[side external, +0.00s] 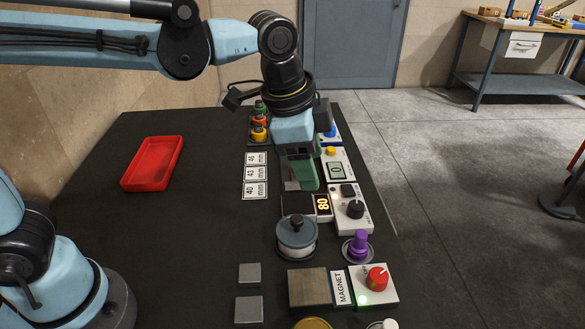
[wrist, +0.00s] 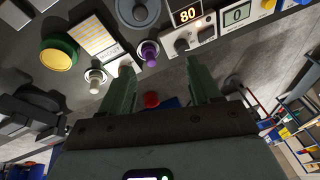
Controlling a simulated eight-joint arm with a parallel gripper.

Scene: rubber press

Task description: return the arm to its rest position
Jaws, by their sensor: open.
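My gripper (side external: 301,180) hangs over the far right part of the dark table (side external: 190,230), pointing down, above the row of control boxes. It is open, with nothing seen between its green fingers. In the wrist view the two fingers (wrist: 160,80) stand apart, with floor and part of the controls seen beyond them. I cannot tell the exact height of the fingertips above the boxes.
A red tray (side external: 138,183) lies at the left. Near my gripper are a display reading 80 (side external: 322,205), a black knob (side external: 355,209) and a lidded grey pot (side external: 296,238). A purple knob (side external: 359,244) and red magnet knob (side external: 377,278) stand nearer. The table's left-middle is clear.

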